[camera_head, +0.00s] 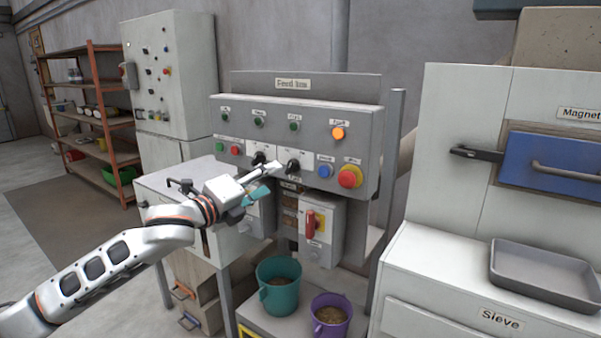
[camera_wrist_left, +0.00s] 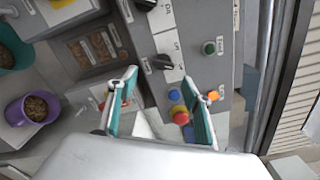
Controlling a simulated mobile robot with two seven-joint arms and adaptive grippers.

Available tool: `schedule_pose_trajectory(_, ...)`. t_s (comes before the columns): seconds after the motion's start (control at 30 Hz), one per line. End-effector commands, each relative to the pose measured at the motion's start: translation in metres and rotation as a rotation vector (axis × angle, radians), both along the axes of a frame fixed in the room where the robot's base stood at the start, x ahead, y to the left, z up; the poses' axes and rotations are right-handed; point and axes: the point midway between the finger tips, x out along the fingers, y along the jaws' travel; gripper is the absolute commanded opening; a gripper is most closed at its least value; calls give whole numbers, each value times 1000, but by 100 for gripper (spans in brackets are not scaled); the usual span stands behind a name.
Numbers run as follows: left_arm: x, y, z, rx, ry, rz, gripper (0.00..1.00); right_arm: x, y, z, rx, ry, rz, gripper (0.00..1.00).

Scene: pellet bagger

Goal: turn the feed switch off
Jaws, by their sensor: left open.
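The grey control panel (camera_head: 350,122) carries two black rotary knobs, a left one (camera_head: 258,158) and a right one (camera_head: 293,165). Their labels are too small to read surely, so I cannot tell which is the feed switch. My left gripper (camera_head: 267,180) is in front of the panel's lower edge, its fingers pointing at the right knob. In the left wrist view the gripper (camera_wrist_left: 166,82) has its teal-padded fingers wide apart with nothing between them. The right knob (camera_wrist_left: 160,62) shows just beyond the fingertips, seemingly apart from them. The left knob (camera_wrist_left: 145,4) is farther up. My right gripper is out of view.
A blue button (camera_head: 325,170) and a red button on yellow (camera_head: 350,176) sit right of the knobs. A red-handled switch box (camera_head: 325,235) hangs below. A teal bucket (camera_head: 278,297) and a purple bucket (camera_head: 330,323) stand underneath. A sieve cabinet (camera_head: 435,260) stands at the right.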

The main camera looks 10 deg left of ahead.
Motion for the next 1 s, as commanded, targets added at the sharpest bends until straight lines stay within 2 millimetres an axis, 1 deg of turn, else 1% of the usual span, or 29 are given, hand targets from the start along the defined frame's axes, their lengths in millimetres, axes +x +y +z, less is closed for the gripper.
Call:
schedule_pose_trajectory(0.07,2,3,8,21,-14,5,50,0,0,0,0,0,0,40)
schedule_pose_trajectory(0.17,8,1,10,28,-20,5,50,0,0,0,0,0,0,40)
schedule_pose_trajectory(0.27,19,-3,10,25,-19,5,50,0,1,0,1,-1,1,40)
schedule_pose_trajectory(0.5,54,-16,10,24,-18,4,50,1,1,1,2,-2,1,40)
schedule_pose_trajectory(0.6,65,-20,9,25,-17,5,50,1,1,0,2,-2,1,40)
schedule_pose_trajectory(0.77,73,-23,9,25,-16,4,50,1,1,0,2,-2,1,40)
schedule_pose_trajectory(1.0,74,-23,9,26,-17,4,50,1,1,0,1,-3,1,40)
